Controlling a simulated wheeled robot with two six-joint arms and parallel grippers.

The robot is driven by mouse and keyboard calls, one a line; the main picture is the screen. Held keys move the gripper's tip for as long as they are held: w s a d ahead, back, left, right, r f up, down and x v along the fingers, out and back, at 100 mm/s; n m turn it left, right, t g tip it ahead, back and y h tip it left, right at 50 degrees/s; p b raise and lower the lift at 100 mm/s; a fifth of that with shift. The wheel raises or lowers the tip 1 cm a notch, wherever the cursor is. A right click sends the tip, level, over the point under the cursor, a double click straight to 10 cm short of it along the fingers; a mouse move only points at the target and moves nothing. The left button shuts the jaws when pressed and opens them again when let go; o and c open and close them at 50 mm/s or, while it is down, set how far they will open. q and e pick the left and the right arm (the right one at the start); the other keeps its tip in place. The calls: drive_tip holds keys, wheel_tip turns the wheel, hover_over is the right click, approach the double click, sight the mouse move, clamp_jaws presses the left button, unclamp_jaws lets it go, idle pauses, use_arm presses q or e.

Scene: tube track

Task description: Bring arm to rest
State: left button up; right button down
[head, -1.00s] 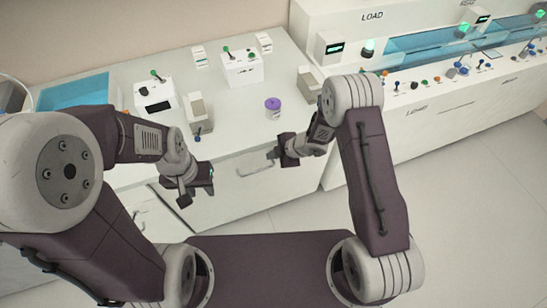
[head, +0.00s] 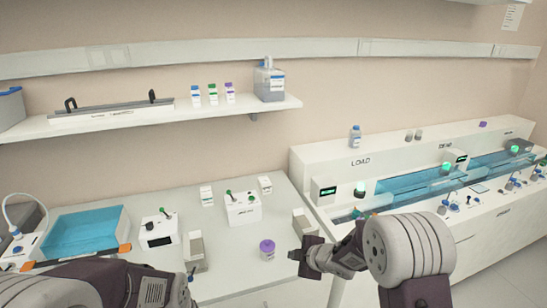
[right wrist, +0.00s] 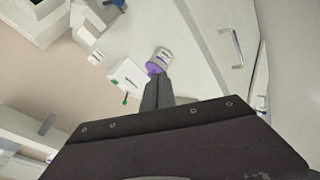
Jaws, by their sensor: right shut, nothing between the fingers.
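My right gripper (head: 298,255) is in the head view at the bottom centre, just right of a purple-capped jar (head: 267,250) on the bench. In the right wrist view its fingers (right wrist: 157,88) are together with nothing between them. The purple-capped jar (right wrist: 160,62) shows just past the fingertips there, and the gripper is not holding it. My left arm (head: 100,285) shows only in part at the bottom left of the head view. Its fingers are out of the frame.
The white bench (head: 110,195) carries a blue-topped tray (head: 85,232), a black-fronted box (head: 160,230) and a white box with green-tipped levers (head: 242,208). The track machine (head: 350,165) stands at the right. A wall shelf (head: 150,118) holds bottles.

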drive_tip(key=s+d+r+m+h, duration=0.45)
drive_tip(key=s+d+m, duration=0.3)
drive_tip(key=d, duration=0.25)
drive_tip(key=s+f+m+g, duration=0.2)
drive_tip(key=s+m, duration=0.3)
drive_tip(key=s, duration=0.3)
drive_tip(key=s+d+f+m+g, duration=0.1)
drive_tip(key=s+m+g, duration=0.3)
drive_tip(key=s, duration=0.5)
drive_tip(key=shift+s+f+m+g, duration=0.2)
drive_tip(key=shift+f+m+g, duration=0.2)
drive_tip(key=shift+f+m, duration=0.4)
